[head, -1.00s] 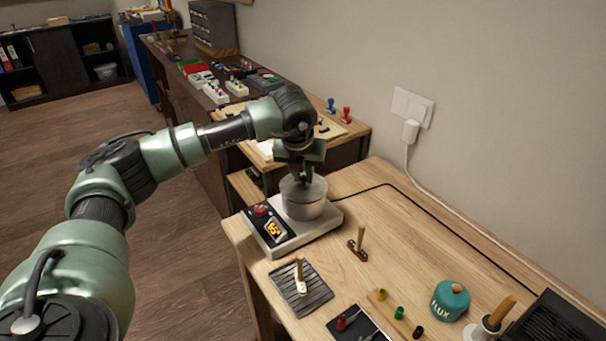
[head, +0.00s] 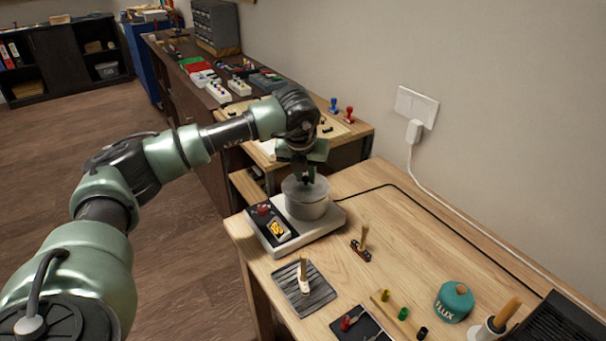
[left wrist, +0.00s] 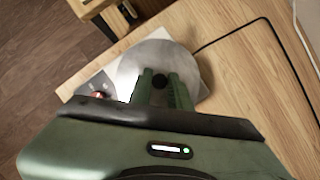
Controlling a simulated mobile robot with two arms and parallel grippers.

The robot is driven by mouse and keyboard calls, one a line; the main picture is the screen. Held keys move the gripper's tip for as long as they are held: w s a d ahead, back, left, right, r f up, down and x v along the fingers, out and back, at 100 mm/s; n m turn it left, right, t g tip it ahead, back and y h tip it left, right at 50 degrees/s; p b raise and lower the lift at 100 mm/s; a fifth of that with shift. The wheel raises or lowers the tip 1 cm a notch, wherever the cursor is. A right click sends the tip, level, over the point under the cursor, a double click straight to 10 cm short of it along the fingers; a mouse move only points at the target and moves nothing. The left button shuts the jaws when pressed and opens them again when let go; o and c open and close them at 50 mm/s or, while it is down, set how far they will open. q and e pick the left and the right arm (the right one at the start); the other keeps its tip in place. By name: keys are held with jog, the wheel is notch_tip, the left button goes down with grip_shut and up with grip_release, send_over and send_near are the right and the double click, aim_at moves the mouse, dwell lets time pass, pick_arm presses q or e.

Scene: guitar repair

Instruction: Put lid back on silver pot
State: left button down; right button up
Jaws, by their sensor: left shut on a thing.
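The silver pot (head: 308,209) stands on the hot plate (head: 312,233) at the far left end of the wooden bench. Its grey round lid (head: 296,186) lies level over the pot's mouth; I cannot tell whether a thin gap remains. My left gripper (head: 307,173) points down over it, shut on the lid's small dark knob. In the left wrist view the two green fingers (left wrist: 162,88) pinch the knob (left wrist: 159,80) near the middle of the lid (left wrist: 158,55). The lid hides the pot's body there. My right gripper is not in view.
The hot plate has a red knob (head: 263,208) and a lit display. A wooden-handled stamp (head: 362,243), a dark ridged mat (head: 303,288) and a teal flux jar (head: 453,302) stand nearer. A black cable runs behind the pot. Bare bench lies right of the pot.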

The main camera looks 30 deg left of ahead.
pick_arm(q)
jog(key=shift+f, duration=0.35)
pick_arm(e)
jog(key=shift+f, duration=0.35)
pick_arm(q)
jog(key=c, duration=0.7)
grip_release()
jog(key=shift+c, duration=0.2)
jog(key=shift+w+d+r+p, duration=0.1)
jog(key=shift+d+r+p, duration=0.1)
jog(key=shift+r+p, duration=0.5)
jog(key=shift+w+d+r+p, duration=0.15)
jog(key=shift+r+p, duration=0.1)
jog(key=shift+r, duration=0.7)
jog(key=shift+s+a+r+p, duration=0.1)
jog(key=shift+s+r+p, duration=0.05)
jog(key=shift+r+p, duration=1.1)
jog(key=shift+r, duration=0.85)
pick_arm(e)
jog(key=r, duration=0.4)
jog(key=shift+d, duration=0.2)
